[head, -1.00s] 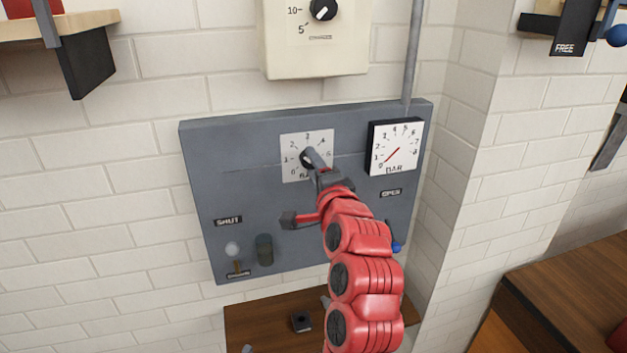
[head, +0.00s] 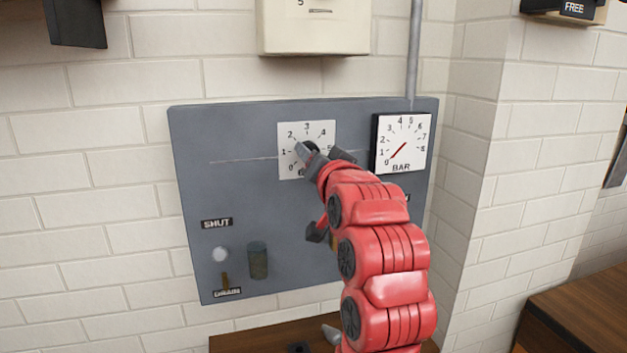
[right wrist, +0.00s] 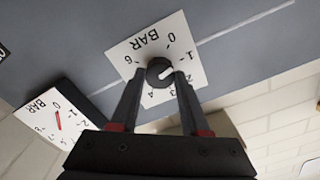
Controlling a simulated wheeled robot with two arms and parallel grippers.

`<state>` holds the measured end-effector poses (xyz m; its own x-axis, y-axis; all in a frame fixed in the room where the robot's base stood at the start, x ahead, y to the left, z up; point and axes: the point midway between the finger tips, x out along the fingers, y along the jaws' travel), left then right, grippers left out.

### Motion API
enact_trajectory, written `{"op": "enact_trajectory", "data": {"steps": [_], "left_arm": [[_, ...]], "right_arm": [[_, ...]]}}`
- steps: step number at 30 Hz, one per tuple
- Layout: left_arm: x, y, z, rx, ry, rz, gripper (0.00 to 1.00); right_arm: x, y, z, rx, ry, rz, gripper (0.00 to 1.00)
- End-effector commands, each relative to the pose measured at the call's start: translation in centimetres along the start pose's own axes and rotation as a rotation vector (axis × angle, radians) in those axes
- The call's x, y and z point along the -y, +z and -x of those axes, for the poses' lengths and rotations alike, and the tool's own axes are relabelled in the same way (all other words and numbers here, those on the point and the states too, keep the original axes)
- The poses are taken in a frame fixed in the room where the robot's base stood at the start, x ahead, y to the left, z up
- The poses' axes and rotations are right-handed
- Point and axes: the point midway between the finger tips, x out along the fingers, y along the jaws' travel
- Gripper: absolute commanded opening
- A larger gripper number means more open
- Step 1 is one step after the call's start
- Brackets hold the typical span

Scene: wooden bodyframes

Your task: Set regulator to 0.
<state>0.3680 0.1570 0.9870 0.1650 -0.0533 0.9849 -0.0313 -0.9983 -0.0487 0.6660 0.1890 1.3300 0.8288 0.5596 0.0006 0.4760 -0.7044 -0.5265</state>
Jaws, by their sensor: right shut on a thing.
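The regulator dial is a white plate (head: 292,132) marked from 0 up to 6 with "BAR". It sits on the grey panel (head: 232,180) and also shows upside down in the right wrist view (right wrist: 128,50). My right gripper (head: 309,150) is shut on the knob, with one finger on each side in the right wrist view (right wrist: 159,74). In the head view the gripper hides most of the knob. My left gripper is not in view.
A pressure gauge (head: 403,138) right of the dial has its red needle near 0. Lower left are a "SHUT" label (head: 217,223), a pale round knob (head: 220,254), a dark cylinder (head: 258,262) and a "DRAIN" label (head: 227,292). A cream box (head: 313,35) hangs above.

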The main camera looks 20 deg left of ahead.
Motion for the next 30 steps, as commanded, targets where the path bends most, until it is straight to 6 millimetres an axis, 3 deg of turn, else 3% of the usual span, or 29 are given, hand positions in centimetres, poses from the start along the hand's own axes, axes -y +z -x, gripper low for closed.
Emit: {"op": "enact_trajectory", "data": {"steps": [1,12,21,30], "left_arm": [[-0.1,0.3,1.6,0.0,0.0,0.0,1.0],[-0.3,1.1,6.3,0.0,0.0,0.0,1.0],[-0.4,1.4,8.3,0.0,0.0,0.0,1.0],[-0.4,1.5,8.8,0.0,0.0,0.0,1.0]], "right_arm": [[-0.5,0.7,0.0,0.0,0.003,0.044,0.0],[-0.4,0.5,0.0,0.001,0.002,0.358,0.0],[-0.2,0.4,-0.1,0.005,0.002,0.514,0.0],[-0.1,0.1,0.0,0.003,0.001,0.568,0.0]]}}
